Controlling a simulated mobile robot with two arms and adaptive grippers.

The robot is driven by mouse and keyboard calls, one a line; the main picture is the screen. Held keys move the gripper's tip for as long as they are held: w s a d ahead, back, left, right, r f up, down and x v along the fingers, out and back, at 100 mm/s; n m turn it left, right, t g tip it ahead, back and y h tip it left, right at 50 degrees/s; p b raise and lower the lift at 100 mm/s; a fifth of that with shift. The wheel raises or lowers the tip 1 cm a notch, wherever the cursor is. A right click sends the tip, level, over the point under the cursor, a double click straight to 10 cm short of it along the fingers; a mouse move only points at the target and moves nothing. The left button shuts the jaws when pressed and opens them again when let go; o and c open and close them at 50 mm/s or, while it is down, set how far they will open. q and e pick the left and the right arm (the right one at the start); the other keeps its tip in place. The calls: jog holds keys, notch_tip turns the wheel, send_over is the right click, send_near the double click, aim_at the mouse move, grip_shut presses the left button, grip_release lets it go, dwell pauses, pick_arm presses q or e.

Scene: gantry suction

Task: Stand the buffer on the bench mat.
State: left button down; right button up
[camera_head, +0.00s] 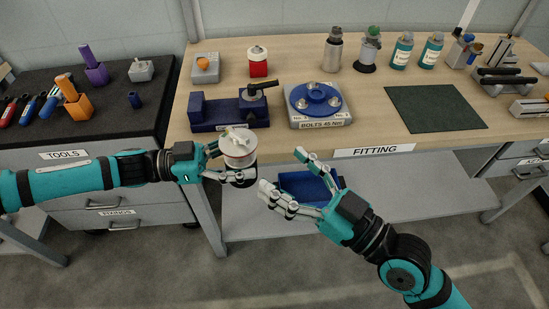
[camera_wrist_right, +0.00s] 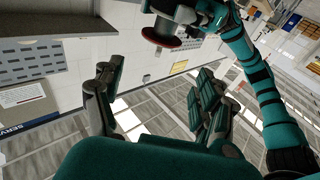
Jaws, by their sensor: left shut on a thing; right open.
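My left gripper (camera_head: 230,162) is shut on a white, can-shaped thing (camera_head: 240,148) with a thin red band and a dark base, which I take to be the buffer. It is held in the air before the bench's front edge, left of the middle. In the right wrist view its dark, red-edged disc (camera_wrist_right: 163,32) shows near the top. The bench mat (camera_head: 435,107) is a dark green sheet lying flat and bare on the bench's right part. My right gripper (camera_head: 281,170) is open and empty, just right of the left gripper, in front of the bench.
A blue vise (camera_head: 218,114) and a grey bolt plate (camera_head: 320,112) stand near the bench's front. Bottles (camera_head: 402,52) stand behind the mat, and block-like tools (camera_head: 505,82) right of it. A blue bin (camera_head: 300,184) sits on the shelf below. Bare wood lies between plate and mat.

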aim_at(247, 142)
pick_arm(q)
jog(key=shift+r, duration=0.1)
pick_arm(e)
jog(key=x, duration=1.1)
jog(key=shift+w+a, duration=0.25)
jog(key=shift+a, duration=0.1)
jog(key=shift+w+d, duration=0.15)
jog(key=shift+d, duration=0.05)
grip_shut()
pick_arm(q)
jog(key=shift+c, duration=1.5)
grip_release()
pick_arm(e)
jog(key=shift+a, duration=0.1)
